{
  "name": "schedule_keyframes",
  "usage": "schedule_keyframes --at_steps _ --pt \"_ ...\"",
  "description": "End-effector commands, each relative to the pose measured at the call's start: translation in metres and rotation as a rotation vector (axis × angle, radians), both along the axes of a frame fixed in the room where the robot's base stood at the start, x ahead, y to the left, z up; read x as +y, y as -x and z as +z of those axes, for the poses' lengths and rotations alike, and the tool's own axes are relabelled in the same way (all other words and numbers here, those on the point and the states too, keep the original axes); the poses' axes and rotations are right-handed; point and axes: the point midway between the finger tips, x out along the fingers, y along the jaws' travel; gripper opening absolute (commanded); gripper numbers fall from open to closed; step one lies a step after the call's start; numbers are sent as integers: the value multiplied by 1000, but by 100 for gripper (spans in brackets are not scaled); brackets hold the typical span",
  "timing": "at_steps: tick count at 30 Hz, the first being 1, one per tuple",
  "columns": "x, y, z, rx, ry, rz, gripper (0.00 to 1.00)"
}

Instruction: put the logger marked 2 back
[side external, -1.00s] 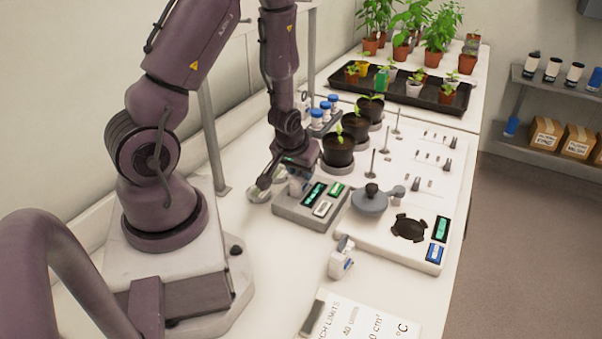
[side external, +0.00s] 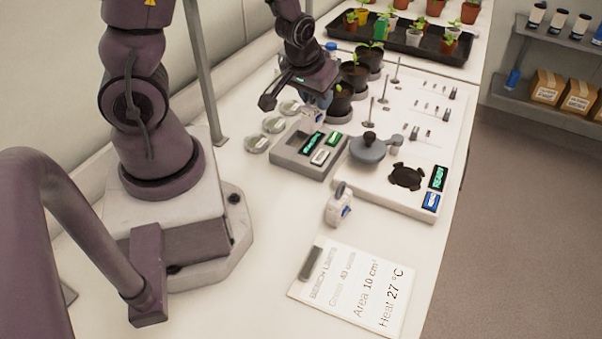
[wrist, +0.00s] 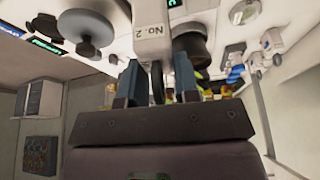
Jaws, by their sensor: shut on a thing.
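My gripper (side external: 312,97) is shut on the white logger marked No. 2 (wrist: 152,42). In the wrist view the two fingers (wrist: 157,78) hold its lower part, with the label facing the camera. In the side view this logger (side external: 313,117) hangs above the back edge of the grey dock (side external: 292,150), apparently clear of it. The dock has an open recess at its left and a green lit display (side external: 312,143).
Several round clear dishes (side external: 256,143) line the bench left of the dock. Potted seedlings (side external: 342,100) stand close behind my gripper. A grey lidded pan (side external: 368,149) and white board (side external: 385,200) are at right. A limits card (side external: 352,290) lies in front.

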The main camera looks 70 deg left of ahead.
Motion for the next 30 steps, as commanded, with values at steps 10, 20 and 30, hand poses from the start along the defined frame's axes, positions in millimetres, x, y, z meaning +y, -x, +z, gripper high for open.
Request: schedule_keyframes --at_steps 10,20,30 --pt "-37 3 -14 2 -6 141 1" --pt "-71 19 -23 1 -9 599 1" --pt "-93 48 -22 0 -3 1438 1"
